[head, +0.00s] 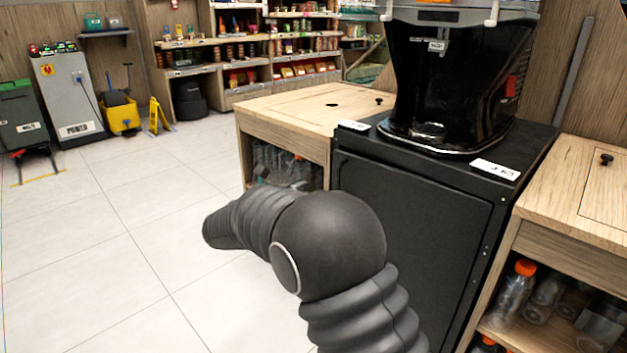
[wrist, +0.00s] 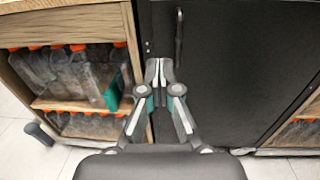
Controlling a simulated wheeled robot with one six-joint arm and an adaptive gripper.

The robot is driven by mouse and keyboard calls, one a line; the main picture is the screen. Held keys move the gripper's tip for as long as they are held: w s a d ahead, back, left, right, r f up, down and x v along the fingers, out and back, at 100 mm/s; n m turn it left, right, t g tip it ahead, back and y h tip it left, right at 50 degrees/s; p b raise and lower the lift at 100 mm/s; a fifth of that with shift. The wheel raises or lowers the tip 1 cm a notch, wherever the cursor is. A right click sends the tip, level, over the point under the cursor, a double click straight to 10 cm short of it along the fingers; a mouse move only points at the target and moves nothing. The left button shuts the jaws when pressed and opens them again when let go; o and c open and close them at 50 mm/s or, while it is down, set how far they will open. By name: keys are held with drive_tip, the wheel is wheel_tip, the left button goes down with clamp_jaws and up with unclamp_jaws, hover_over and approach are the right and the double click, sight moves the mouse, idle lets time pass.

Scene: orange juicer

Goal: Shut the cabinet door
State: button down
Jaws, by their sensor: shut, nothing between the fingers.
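The black cabinet door (head: 415,215) is on the front of the black cabinet under the juicer in the head view. It looks about flush with its frame there; I cannot tell whether a small gap is left. In the wrist view the door (wrist: 235,70) fills the middle and right, with a dark vertical handle (wrist: 179,35) near its left edge. My arm hides the door's lower left in the head view.
The black juicer (head: 455,80) stands on the cabinet. Wooden counters flank it, the left one (head: 300,105) and the right one (head: 570,185), with bottles on open shelves below. An orange-capped bottle (head: 513,292) stands at right. Tiled floor (head: 150,220) is clear at left.

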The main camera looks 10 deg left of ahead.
drive_tip(key=p+x, duration=0.1)
drive_tip(key=x, duration=1.2)
drive_tip(key=shift+w+d, duration=0.1)
